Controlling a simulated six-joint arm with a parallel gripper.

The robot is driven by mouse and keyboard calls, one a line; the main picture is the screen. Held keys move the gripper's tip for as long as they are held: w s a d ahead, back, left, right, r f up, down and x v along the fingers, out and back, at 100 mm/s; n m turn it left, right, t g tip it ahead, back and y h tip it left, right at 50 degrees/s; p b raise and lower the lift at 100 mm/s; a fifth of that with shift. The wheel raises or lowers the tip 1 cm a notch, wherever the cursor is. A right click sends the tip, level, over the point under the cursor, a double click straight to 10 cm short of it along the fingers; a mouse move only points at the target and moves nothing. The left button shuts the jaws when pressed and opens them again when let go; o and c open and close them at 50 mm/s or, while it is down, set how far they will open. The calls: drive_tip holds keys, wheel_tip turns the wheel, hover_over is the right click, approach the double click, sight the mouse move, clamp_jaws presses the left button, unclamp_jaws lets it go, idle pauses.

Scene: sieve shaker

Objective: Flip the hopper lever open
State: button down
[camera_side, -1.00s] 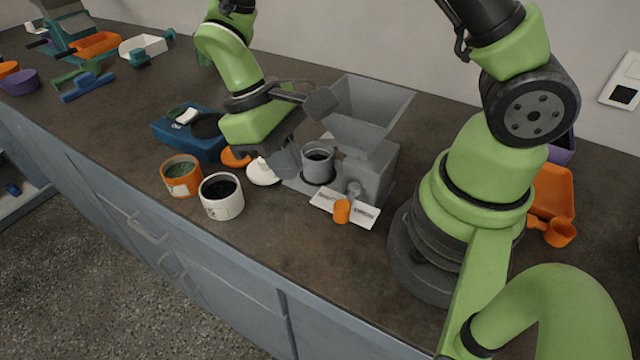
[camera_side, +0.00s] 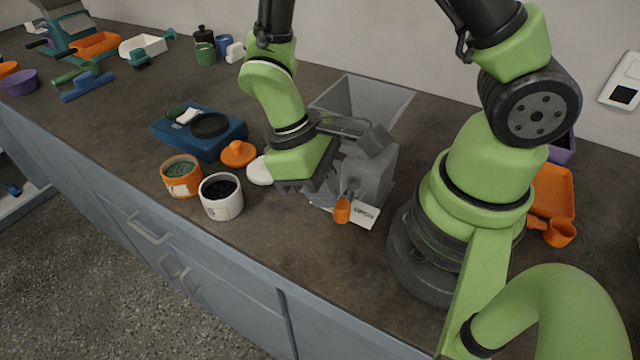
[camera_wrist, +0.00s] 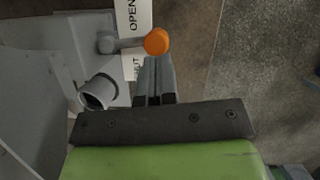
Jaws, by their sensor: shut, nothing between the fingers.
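The grey hopper (camera_side: 372,98) stands on the counter, left of my arm's base in the side view. Its lever ends in an orange knob (camera_side: 342,211), which also shows in the wrist view (camera_wrist: 157,41). The lever sticks out over a white label card (camera_side: 366,213) marked OPEN; part of SHUT shows in the wrist view. My gripper (camera_side: 327,197) is shut and empty, low over the counter just left of the knob. In the wrist view its fingertips (camera_wrist: 154,60) point at the knob, very close; contact cannot be told.
A white cup (camera_side: 221,197) and an orange cup (camera_side: 181,177) hold dark and green contents left of my gripper. A blue device (camera_side: 200,139) and orange lid (camera_side: 238,153) lie behind. A grey round opening (camera_wrist: 100,92) is beside my fingers. The counter front is clear.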

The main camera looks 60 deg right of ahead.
drive_tip(key=shift+s+a+n+t+h, duration=0.1)
drive_tip(key=shift+s+n+t+h, duration=0.1)
drive_tip(key=shift+s+n, duration=0.3)
drive_tip(key=shift+s+a+n+t+h, duration=0.1)
drive_tip(key=shift+s+n+h, duration=0.1)
drive_tip(key=shift+n, duration=0.5)
drive_tip(key=shift+w+d, duration=0.1)
drive_tip(key=shift+w, duration=0.05)
